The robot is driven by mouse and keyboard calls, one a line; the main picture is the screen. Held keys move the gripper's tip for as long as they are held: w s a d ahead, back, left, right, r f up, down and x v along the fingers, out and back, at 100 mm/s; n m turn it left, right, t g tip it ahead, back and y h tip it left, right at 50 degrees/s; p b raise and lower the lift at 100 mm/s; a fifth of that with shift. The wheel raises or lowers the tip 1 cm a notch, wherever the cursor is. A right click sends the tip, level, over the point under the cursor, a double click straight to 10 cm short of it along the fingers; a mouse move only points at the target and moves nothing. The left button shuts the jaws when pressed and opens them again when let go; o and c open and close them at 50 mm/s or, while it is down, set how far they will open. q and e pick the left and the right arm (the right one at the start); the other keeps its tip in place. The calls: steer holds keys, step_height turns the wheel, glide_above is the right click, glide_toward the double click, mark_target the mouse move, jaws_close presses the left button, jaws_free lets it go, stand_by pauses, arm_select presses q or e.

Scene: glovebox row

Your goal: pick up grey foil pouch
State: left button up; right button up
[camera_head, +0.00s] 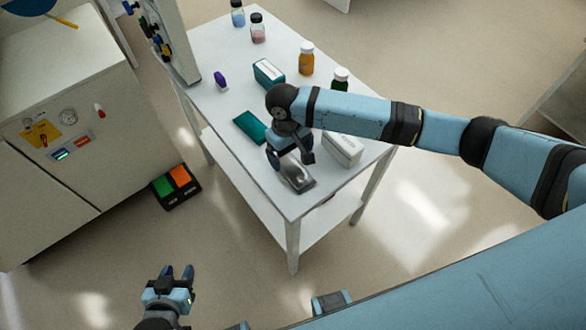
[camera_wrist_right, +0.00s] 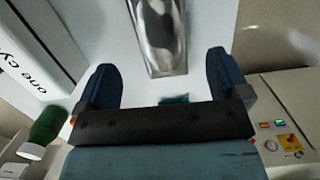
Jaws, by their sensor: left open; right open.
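The grey foil pouch (camera_head: 298,178) lies on the white table near its front corner, shiny and flat. It also shows in the right wrist view (camera_wrist_right: 160,35), ahead of and between the fingers. My right gripper (camera_head: 290,160) is open just above the pouch, and its arm comes in from the right. In the right wrist view my right gripper (camera_wrist_right: 163,80) has its fingers spread wide, with nothing between the tips but the pouch's area beyond. My left gripper (camera_head: 178,272) is open and empty, low over the floor left of the table.
On the white table (camera_head: 205,70) stand a white box (camera_head: 342,149), a teal box (camera_head: 268,73), a flat teal item (camera_head: 250,127), an orange bottle (camera_head: 306,58), a green bottle (camera_head: 341,79) and a purple item (camera_head: 220,81). A red-green pedal (camera_head: 175,187) is on the floor.

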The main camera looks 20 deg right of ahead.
mark_target(293, 168)
steer(key=shift+s+f+p, duration=0.15)
steer(key=shift+s+f, duration=0.1)
steer(key=shift+f, duration=1.1)
steer(key=shift+s+f+p, duration=0.15)
steer(key=shift+s+f, duration=0.1)
steer(key=shift+f, duration=1.05)
steer(key=c, duration=1.1)
steer(key=shift+o, duration=0.2)
steer(key=shift+r, duration=0.1)
